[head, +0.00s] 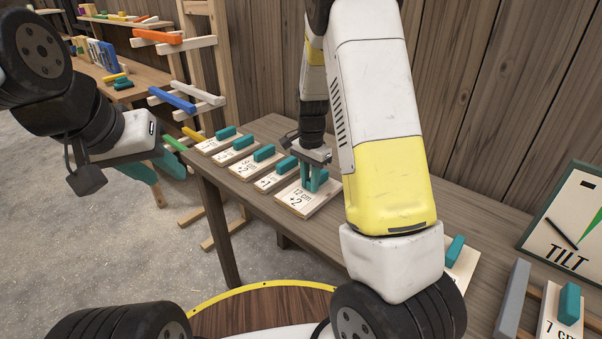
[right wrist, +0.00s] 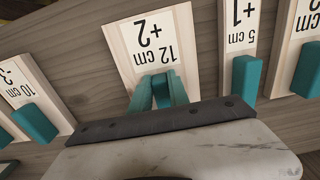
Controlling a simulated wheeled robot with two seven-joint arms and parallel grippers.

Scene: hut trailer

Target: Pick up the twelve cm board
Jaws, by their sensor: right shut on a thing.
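The twelve cm board (head: 300,203) is a pale wooden plate labelled "12 cm +2", at the near end of a row on the brown table. It also shows in the right wrist view (right wrist: 126,35). My right gripper (head: 313,185) is above it, teal fingers pointing down and shut on its teal handle; the fingers (right wrist: 156,92) mostly hide the handle. The board looks flat on or very close to the table; I cannot tell whether it touches. My left gripper (head: 160,172) is off the table at the left, empty, with its teal fingers apart.
Beside it stands a "5 cm +1" board (right wrist: 237,40), and a "10 cm" board (right wrist: 22,85) is on the other side. More handled boards (head: 215,142) continue along the table (head: 215,182). A TILT sign (head: 565,225) and a 7 cm board (head: 562,325) are at the right.

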